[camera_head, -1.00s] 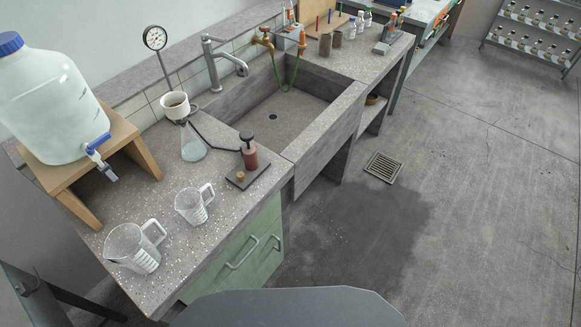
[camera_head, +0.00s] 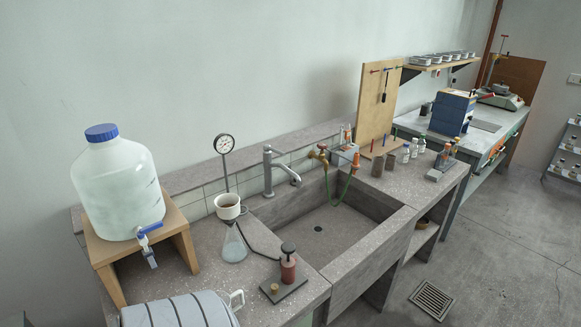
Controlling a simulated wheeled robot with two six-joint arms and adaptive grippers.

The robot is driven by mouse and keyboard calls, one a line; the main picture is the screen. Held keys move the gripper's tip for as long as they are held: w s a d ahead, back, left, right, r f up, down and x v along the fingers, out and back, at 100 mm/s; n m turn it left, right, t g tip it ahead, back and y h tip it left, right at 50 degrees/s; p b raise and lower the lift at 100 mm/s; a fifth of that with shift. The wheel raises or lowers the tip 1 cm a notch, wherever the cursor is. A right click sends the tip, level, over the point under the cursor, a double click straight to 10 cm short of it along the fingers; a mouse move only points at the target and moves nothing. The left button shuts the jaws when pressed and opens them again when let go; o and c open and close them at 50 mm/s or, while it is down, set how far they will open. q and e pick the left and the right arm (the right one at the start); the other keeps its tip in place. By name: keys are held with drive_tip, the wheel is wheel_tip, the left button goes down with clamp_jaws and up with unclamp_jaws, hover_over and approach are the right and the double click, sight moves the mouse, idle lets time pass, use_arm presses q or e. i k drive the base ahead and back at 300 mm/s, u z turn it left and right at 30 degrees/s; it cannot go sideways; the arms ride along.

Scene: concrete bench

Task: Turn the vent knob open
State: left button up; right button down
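A small hand pump (camera_head: 288,268) with a red body and black top stands on a dark base plate (camera_head: 291,289) at the front of the bench, left of the sink. A small brass-coloured knob (camera_head: 274,288) sits on the plate's left part; it looks like the vent knob, but its turn position is too small to tell. A dark hose runs from the pump to a glass flask (camera_head: 233,246) with a white funnel (camera_head: 228,206) on top. A round dial gauge (camera_head: 224,144) stands on a thin stem behind. Neither gripper shows in the head view.
A large water jug (camera_head: 118,190) with a blue cap sits on a wooden stand (camera_head: 186,240) at the left. The sink (camera_head: 335,232) with a grey tap (camera_head: 268,172) lies to the right.

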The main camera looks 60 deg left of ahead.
sight(274, 288)
drive_tip(key=i, duration=1.2)
drive_tip(key=u, duration=2.1)
